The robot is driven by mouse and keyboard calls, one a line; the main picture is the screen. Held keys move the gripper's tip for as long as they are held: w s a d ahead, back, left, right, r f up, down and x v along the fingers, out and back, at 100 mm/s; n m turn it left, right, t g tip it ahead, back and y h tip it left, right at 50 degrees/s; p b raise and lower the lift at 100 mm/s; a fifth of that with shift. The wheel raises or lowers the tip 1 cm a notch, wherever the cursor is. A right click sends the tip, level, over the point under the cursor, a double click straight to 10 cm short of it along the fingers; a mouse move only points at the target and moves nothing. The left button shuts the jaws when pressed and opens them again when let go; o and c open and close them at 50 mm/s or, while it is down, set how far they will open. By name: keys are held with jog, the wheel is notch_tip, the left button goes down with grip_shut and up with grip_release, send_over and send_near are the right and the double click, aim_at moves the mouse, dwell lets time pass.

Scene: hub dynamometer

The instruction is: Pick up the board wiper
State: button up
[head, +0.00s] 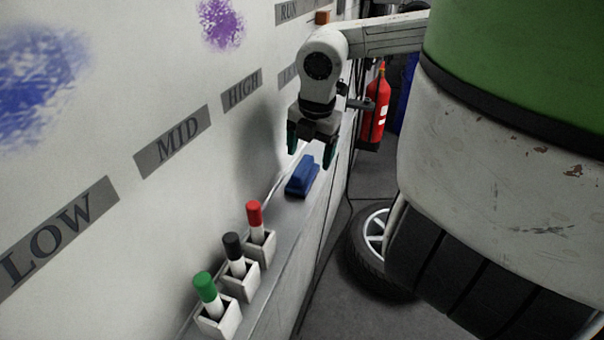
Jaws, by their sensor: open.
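The blue board wiper (302,177) lies on the narrow grey ledge (268,275) below the whiteboard. My gripper (307,147) hangs above the wiper, pointing down, with its two dark green-tipped fingers apart. Nothing shows between the fingers. The wiper appears below the fingertips, and the exact gap is hard to judge. All of the wiper's near side is in view.
Markers with red (254,211), black (232,243) and green (205,287) caps stand in white holders along the ledge, nearer to me. The whiteboard (150,215) rises on the left. A tyre (371,266) lies on the floor, and a fire extinguisher (376,115) stands behind.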

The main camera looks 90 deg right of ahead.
aim_at(307, 166)
jog(key=f, duration=0.1)
jog(key=f+p, duration=0.1)
jog(key=f, duration=0.1)
jog(key=shift+w+f, duration=0.2)
jog(key=shift+w, duration=0.2)
jog(key=shift+d+f, duration=0.15)
jog(key=shift+f, duration=0.5)
jog(key=shift+c, duration=0.3)
jog(key=c, duration=1.1)
